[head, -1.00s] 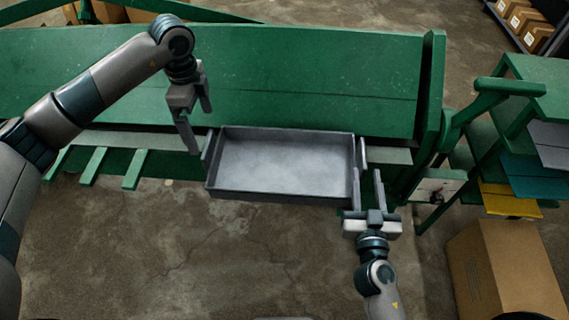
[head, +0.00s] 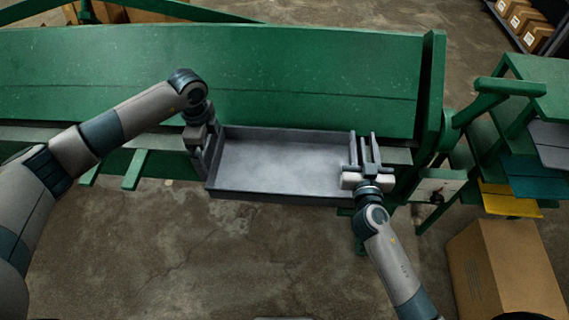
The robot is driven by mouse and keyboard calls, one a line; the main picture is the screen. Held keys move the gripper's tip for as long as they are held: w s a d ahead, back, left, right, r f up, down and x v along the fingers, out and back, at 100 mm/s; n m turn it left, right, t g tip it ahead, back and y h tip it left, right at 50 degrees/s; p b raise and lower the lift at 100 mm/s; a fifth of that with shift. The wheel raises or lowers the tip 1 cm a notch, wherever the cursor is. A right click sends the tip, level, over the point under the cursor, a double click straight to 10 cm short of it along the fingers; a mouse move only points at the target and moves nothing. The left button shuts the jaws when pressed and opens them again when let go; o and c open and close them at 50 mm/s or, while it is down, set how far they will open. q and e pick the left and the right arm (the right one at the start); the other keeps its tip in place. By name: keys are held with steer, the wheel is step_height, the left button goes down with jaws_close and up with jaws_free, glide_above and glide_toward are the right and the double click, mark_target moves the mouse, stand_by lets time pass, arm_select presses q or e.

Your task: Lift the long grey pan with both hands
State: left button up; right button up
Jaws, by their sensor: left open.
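The long grey pan (head: 278,164) is a shallow open tray, lying level on the front ledge of the green machine in the head view. My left gripper (head: 205,162) is at the pan's left end, its fingers apart around or just over the left wall; the wrist partly hides the contact. My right gripper (head: 363,150) is at the pan's right end. Its two fingers are apart, one on each side of the right wall, and it hides most of that end. Whether either gripper touches the pan cannot be told.
The green machine's sloped panel (head: 290,75) rises behind the pan. A green rack with coloured sheets (head: 510,200) and a cardboard box (head: 505,265) stand at the right.

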arm_select(q)
steer(key=c, duration=0.9)
arm_select(e)
jaws_close()
arm_select(q)
steer(key=c, duration=0.8)
arm_select(e)
steer(key=shift+r, duration=0.1)
